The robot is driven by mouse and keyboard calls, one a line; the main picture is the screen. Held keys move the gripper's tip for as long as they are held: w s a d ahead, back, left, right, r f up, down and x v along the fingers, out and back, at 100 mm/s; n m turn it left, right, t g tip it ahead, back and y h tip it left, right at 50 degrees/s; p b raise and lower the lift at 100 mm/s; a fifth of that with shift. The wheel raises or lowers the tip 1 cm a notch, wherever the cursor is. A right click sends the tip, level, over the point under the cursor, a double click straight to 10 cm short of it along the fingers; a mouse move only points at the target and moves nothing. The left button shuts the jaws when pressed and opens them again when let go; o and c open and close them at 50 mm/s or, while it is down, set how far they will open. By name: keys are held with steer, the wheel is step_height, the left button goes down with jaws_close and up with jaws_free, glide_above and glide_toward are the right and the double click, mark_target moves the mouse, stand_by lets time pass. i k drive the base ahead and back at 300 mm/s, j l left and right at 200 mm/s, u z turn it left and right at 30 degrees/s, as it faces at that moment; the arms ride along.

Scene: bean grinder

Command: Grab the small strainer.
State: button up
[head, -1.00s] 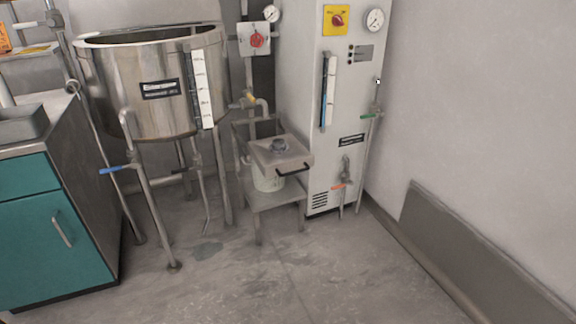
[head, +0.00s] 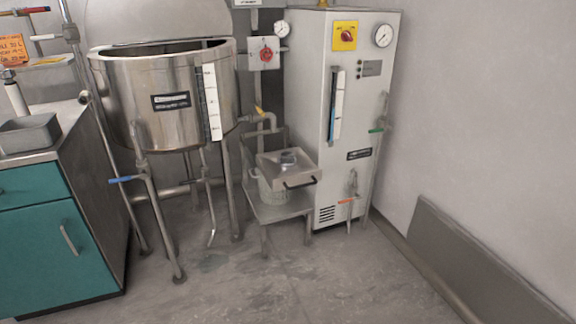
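My gripper is not in view.
A large steel kettle (head: 135,100) on legs stands left of the stand, and a tall grey cabinet (head: 365,105) stands right of it. A teal counter (head: 50,250) is at the left. The floor (head: 310,285) in front is clear.

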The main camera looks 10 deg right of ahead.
mark_target(287, 161)
steer(key=i+l+z, duration=0.1)
steer(key=i+z, duration=0.25)
steer(key=i, duration=0.4)
steer(key=i+j+z, duration=0.15)
steer(key=i+z, duration=0.2)
steer(key=i, duration=0.4)
